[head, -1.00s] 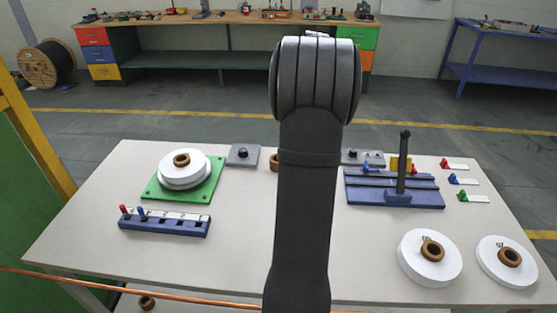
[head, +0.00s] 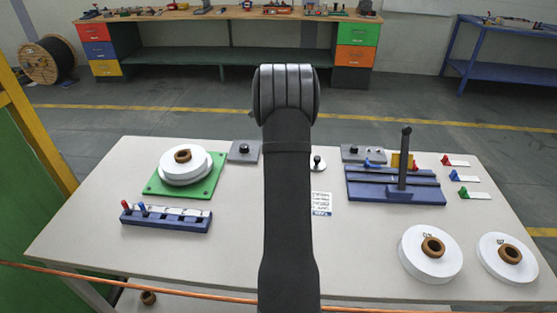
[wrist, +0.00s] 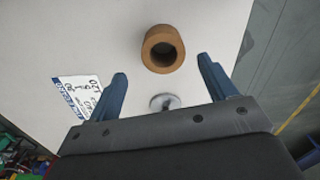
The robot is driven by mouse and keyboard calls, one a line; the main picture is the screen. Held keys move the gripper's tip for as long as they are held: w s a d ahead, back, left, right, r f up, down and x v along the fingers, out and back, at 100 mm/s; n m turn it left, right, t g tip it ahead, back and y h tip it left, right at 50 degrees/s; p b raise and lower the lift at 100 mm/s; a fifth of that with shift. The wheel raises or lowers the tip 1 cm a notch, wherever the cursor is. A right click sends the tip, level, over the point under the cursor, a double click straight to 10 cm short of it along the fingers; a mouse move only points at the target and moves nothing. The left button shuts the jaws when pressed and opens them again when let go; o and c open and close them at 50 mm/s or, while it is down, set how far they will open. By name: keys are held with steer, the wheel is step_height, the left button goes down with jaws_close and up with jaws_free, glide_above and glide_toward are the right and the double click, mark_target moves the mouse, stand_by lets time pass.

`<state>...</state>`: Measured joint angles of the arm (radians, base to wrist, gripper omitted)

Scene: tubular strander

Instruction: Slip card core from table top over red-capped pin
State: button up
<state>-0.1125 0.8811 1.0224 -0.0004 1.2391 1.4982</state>
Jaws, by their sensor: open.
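The card core (wrist: 162,58), a short brown tube, stands on the pale table top in the wrist view, just past my fingertips and roughly centred between them. My gripper (wrist: 162,73) is open and empty, its two blue fingers apart from the core. In the head view my own arm hides the gripper and this core. The red-capped pin (head: 125,204) stands at the left end of a blue block (head: 168,222) at the table's left, beside a blue-capped pin. No core shows on the red-capped pin.
A white disc with a dark knob (head: 317,162) is near my gripper; it also shows in the wrist view (wrist: 165,102). A green plate (head: 203,190) with white discs, a blue fixture with a post (head: 404,160) and two white reels (head: 420,265) stand about. A copper line crosses the front.

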steer(key=shift+w+a+f, duration=0.1)
steer(key=shift+a+f, duration=0.05)
steer(key=shift+f, duration=1.4)
steer(key=shift+w+a+f, duration=0.1)
steer(key=shift+a+f, duration=0.05)
steer(key=shift+f, duration=1.35)
steer(key=c, duration=1.1)
